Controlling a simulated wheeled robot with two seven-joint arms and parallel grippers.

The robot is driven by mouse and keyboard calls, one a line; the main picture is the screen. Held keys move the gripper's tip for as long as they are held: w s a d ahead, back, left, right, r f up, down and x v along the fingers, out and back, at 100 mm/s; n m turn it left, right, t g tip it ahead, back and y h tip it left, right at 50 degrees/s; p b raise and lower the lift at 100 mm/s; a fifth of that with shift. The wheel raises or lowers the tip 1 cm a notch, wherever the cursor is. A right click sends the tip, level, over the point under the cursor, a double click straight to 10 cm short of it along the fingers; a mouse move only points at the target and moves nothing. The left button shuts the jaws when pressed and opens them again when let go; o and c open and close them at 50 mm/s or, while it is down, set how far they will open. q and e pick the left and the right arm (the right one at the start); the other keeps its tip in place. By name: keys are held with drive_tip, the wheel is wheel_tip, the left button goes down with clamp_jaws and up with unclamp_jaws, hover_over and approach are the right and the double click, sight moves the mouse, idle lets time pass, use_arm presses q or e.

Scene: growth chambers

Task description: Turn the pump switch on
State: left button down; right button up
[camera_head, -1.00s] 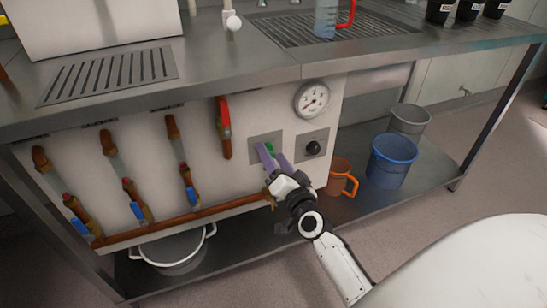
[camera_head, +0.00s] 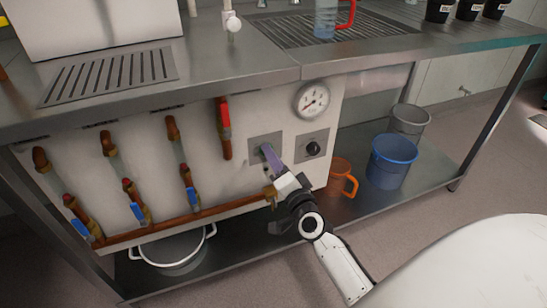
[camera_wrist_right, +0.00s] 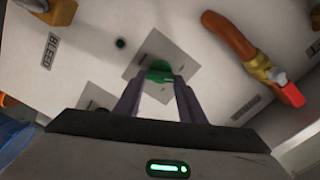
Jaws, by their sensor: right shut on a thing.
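The pump switch is a green knob (camera_wrist_right: 160,71) on a square grey plate (camera_wrist_right: 148,62) in the right wrist view. In the head view this plate (camera_head: 256,141) sits on the white panel below the bench top, and the knob is mostly hidden by my fingers. My right gripper (camera_wrist_right: 160,82) has its two purple fingers closed on the green knob, one on each side. In the head view the right gripper (camera_head: 268,152) reaches the plate from the lower right. My left gripper is not in view.
A black knob (camera_head: 312,149) on its own plate and a round gauge (camera_head: 311,99) are just right of the switch. A red-handled valve (camera_head: 224,117) is to the left. A copper pipe (camera_head: 180,225) runs below. An orange jug (camera_head: 340,180) and blue bucket (camera_head: 391,162) stand on the lower shelf.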

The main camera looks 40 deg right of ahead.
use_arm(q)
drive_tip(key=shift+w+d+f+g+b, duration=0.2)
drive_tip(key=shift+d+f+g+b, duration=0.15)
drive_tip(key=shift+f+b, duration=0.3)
use_arm(e)
drive_tip(key=m, duration=1.4)
drive_tip(key=shift+f+m, duration=0.3)
drive_tip(key=shift+f, duration=0.1)
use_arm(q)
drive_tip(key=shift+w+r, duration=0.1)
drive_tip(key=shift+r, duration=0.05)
use_arm(e)
drive_tip(key=o, duration=1)
drive_tip(key=shift+o, duration=0.2)
drive_tip(key=shift+s+a, duration=0.1)
